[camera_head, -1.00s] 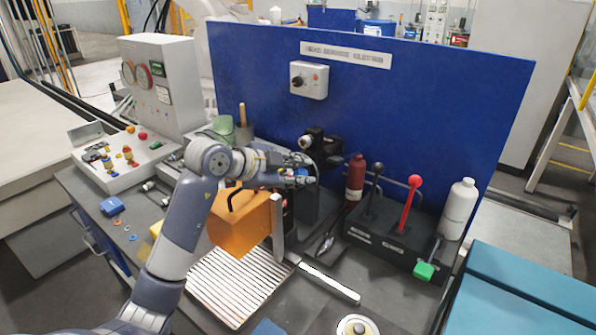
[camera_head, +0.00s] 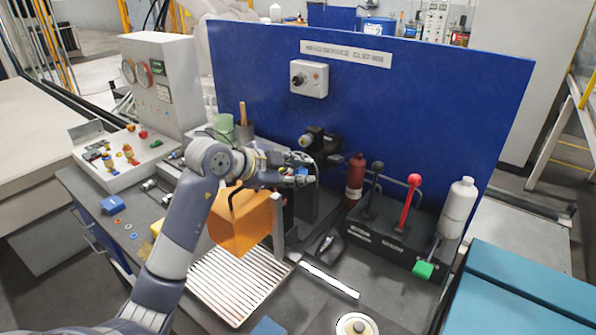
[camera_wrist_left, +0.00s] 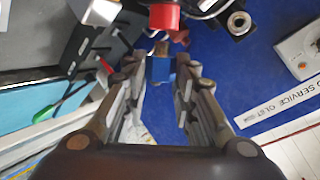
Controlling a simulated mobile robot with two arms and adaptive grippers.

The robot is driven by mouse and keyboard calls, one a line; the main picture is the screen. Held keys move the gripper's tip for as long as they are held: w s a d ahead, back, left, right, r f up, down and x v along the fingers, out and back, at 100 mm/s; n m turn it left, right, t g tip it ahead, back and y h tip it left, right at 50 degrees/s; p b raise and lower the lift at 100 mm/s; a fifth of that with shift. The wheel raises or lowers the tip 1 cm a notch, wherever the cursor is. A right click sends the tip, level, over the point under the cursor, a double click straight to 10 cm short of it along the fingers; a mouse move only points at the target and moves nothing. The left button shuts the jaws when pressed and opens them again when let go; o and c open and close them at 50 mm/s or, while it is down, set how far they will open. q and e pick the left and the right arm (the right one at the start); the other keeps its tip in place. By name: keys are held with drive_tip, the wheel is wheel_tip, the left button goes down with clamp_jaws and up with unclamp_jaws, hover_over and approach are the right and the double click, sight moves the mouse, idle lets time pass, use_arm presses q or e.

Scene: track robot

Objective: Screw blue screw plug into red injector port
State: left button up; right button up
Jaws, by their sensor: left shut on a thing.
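My left gripper (camera_head: 308,178) reaches in from the left over the bench, pointing right. In the left wrist view its fingers (camera_wrist_left: 160,85) are shut on the blue screw plug (camera_wrist_left: 160,68), with a brass-coloured part (camera_wrist_left: 161,47) at its far end. A red cylinder (camera_wrist_left: 165,17) lies just ahead of the plug; whether they touch I cannot tell. It looks like the upright red body (camera_head: 355,178) right of the gripper in the head view. The port opening is not clear. In the head view the fingers largely hide the plug. My right gripper is out of view.
The blue panel (camera_head: 420,100) stands close behind, with a black fitting (camera_head: 320,142) sticking out. An orange block (camera_head: 240,225) is below my left wrist. The lever box (camera_head: 385,242) and white bottle (camera_head: 459,208) stand to the right.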

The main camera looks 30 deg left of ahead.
use_arm(q)
drive_tip(key=shift+p, duration=0.3)
drive_tip(key=shift+w+a+f+b, duration=0.1)
drive_tip(key=shift+a+f+b, duration=0.45)
drive_tip(key=shift+a+f, duration=0.25)
idle(0.6)
drive_tip(key=o, duration=1.1)
drive_tip(key=shift+o, duration=0.2)
drive_tip(key=v, duration=1.2)
